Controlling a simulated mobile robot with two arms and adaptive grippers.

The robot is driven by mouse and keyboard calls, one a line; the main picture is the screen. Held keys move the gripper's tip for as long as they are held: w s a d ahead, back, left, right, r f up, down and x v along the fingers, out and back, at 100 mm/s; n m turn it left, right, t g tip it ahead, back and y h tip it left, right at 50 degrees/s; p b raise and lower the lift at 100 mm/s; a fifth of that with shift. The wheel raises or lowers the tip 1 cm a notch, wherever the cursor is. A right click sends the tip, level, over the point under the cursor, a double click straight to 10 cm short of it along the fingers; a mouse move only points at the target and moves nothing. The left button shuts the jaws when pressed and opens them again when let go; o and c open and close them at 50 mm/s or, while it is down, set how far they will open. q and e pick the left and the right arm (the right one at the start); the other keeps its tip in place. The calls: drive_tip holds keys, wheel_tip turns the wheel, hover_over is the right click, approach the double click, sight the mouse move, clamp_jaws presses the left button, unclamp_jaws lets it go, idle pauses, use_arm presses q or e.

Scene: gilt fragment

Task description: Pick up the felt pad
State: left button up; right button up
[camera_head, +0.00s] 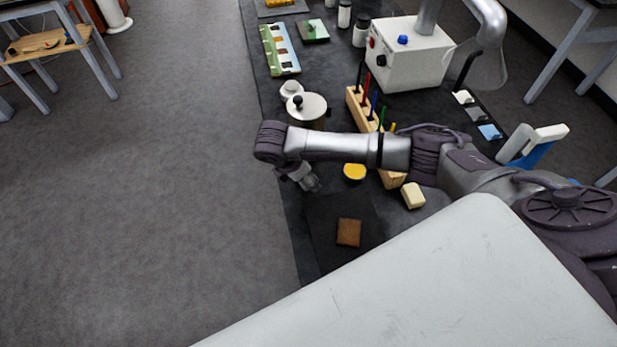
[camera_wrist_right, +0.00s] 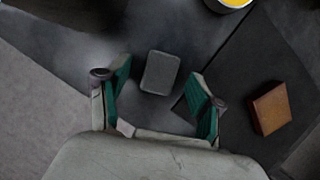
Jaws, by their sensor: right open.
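The felt pad (camera_wrist_right: 160,73) is a small dark grey rounded block lying on the dark tabletop in the right wrist view. My right gripper (camera_wrist_right: 159,80) is open, with a green-lined finger on either side of the pad in that picture. The pad lies between and slightly beyond the fingers, with no contact visible. In the head view my right gripper (camera_head: 310,184) hangs over the table's left edge region, under my arm. I cannot make out the pad there; the arm and gripper seem to hide it. My left gripper is not in view.
A brown block (camera_head: 348,232) lies on a dark mat, right of the gripper. A yellow-topped round dish (camera_head: 355,171) and a cream block (camera_head: 413,195) are close by. A wooden rack with coloured pegs (camera_head: 358,108) and a round metal-topped item (camera_head: 307,106) stand beyond my arm.

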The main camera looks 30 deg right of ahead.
drive_tip(key=shift+d+f, duration=0.2)
drive_tip(key=shift+f, duration=0.3)
drive_tip(key=c, duration=0.9)
drive_tip(key=shift+r, duration=0.15)
drive_tip(key=shift+c, duration=0.2)
drive_tip(key=shift+r, duration=0.25)
drive_tip(key=r, duration=0.1)
drive_tip(key=r+b, duration=0.1)
drive_tip(key=s+r, duration=0.1)
drive_tip(key=shift+d+r, duration=0.25)
drive_tip(key=shift+r, duration=0.1)
drive_tip(key=s+d+r+b, duration=0.2)
drive_tip(key=s+d+r, duration=0.3)
drive_tip(key=s, duration=0.4)
drive_tip(key=shift+s+r, duration=0.2)
drive_tip(key=shift+r, duration=0.6)
